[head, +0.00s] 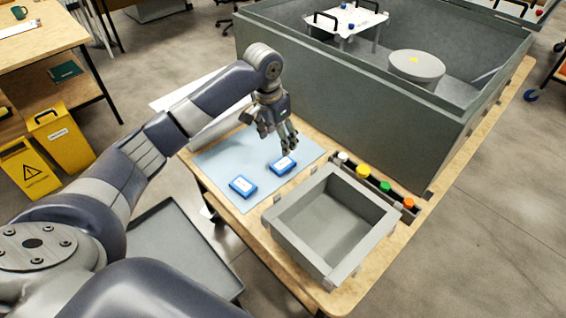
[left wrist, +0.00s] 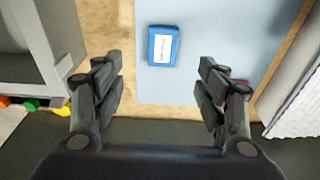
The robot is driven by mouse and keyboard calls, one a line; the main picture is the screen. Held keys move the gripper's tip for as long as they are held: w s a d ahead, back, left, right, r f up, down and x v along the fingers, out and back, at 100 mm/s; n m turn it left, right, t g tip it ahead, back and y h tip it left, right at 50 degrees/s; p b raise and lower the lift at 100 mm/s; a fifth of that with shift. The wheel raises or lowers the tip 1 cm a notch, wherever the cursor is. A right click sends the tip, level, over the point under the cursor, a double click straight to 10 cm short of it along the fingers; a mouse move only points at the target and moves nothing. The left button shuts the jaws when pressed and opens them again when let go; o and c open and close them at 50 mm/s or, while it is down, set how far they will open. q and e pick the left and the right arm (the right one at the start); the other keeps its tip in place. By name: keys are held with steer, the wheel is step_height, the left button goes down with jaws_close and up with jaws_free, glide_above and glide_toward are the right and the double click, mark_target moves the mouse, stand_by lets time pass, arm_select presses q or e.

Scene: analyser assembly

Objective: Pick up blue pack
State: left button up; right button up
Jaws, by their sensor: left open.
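Two blue packs with white labels lie flat on a light blue mat (head: 215,160). One blue pack (head: 283,166) is on the right of the mat, the other blue pack (head: 243,187) nearer its front edge. My left gripper (head: 279,144) points down above the mat, beside and above the right pack. In the left wrist view the left gripper (left wrist: 162,85) has its fingers spread wide, with nothing between them. One blue pack (left wrist: 163,46) shows there, beyond the fingertips and clear of them. My right gripper is not in view.
A grey open bin (head: 334,225) stands right of the mat and looks empty. A narrow rack (head: 378,187) with coloured caps lies behind it. A large grey analyser housing (head: 360,110) stands along the back. The table (head: 225,200) has little bare room.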

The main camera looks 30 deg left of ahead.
arm_select(q)
glide_above(283, 164)
steer(key=f, duration=0.3)
steer(key=s+f, duration=0.1)
steer(key=f, duration=0.1)
steer(key=shift+a+f, duration=0.25)
steer(key=shift+a, duration=0.1)
steer(key=shift+w+d+f+p, duration=0.1)
steer(key=shift+w+f+p, duration=0.05)
steer(key=shift+f, duration=0.9)
steer(key=shift+w+d+f+p, duration=0.1)
steer(key=shift+w+f+p, duration=0.05)
steer(key=shift+f, duration=0.85)
steer(key=shift+w+d+f+p, duration=0.1)
steer(key=shift+w+f+p, duration=0.05)
steer(key=shift+f, duration=0.9)
steer(key=c, duration=1.1)
